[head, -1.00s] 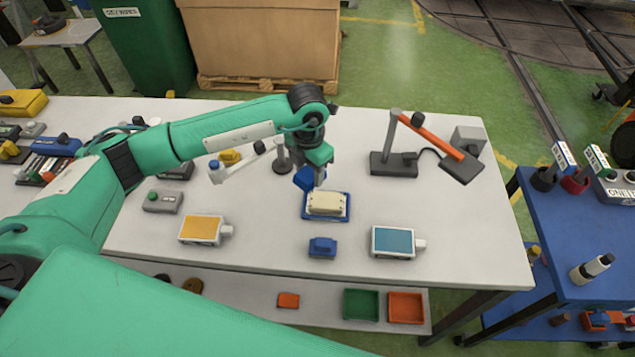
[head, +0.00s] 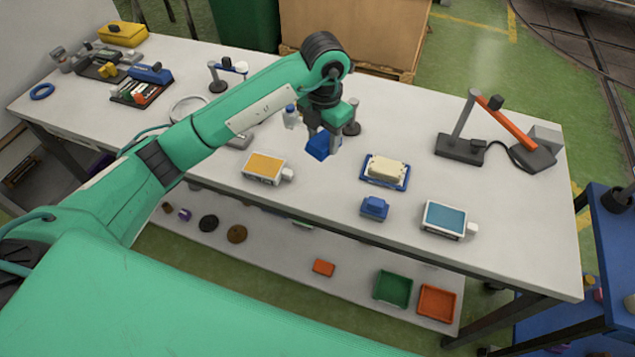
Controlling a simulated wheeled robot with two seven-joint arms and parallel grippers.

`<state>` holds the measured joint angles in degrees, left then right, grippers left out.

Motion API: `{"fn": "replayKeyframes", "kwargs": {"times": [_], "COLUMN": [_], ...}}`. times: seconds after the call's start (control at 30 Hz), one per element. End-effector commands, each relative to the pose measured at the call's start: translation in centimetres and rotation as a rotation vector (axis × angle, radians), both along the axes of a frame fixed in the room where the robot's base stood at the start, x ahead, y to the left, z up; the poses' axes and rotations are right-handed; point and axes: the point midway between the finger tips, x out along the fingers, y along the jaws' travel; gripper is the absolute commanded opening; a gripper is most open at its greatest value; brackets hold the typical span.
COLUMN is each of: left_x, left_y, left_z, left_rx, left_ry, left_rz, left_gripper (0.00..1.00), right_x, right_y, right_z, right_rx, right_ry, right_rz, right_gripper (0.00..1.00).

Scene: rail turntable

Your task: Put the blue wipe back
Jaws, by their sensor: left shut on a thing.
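My left gripper (head: 331,146) is shut on a blue block-like thing, which looks like the blue wipe (head: 317,146). It holds this above the table, left of the blue tray (head: 367,181), and the fingers partly hide it. A second small blue piece (head: 374,207) sits on the table in front of the tray. A white box with an orange-yellow top (head: 264,167) lies left of the gripper, and one with a teal-blue top (head: 445,218) lies to the right. My right gripper is out of view.
A lamp with an orange arm (head: 510,125) stands at the right of the white table (head: 520,230). Small stands and a white bottle (head: 291,117) are near my arm. A lower shelf holds green (head: 393,288) and orange (head: 437,303) trays. Bare table lies between tray and lamp.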

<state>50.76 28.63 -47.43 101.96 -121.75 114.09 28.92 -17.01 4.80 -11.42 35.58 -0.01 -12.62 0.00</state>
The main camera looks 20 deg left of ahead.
Motion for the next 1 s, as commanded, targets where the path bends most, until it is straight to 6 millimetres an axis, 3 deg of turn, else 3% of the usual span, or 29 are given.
{"fn": "replayKeyframes", "kwargs": {"times": [0.2, 0.4, 0.67, 0.9, 1.0], "left_x": [-0.2, -0.1, -0.1, -0.1, 0.0], "left_y": [0.0, 0.1, 0.0, 0.1, 0.0], "left_z": [-5.7, -10.0, -12.2, -15.5, -15.9], "left_rx": [0.001, 0.003, 0.002, 0.002, 0.002], "left_ry": [0.008, 0.003, 0.002, 0.002, -0.001], "left_rz": [0.001, 0.001, 0.000, 0.001, -0.001], "left_gripper": [0.28, 0.28, 0.28, 0.28, 0.28], "right_x": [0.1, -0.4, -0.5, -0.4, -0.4], "right_y": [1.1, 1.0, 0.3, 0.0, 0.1], "right_z": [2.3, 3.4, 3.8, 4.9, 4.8], "right_rx": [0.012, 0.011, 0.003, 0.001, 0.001], "right_ry": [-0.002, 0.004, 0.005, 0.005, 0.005], "right_rz": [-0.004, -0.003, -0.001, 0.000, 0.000], "right_gripper": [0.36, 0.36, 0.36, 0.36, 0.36]}}
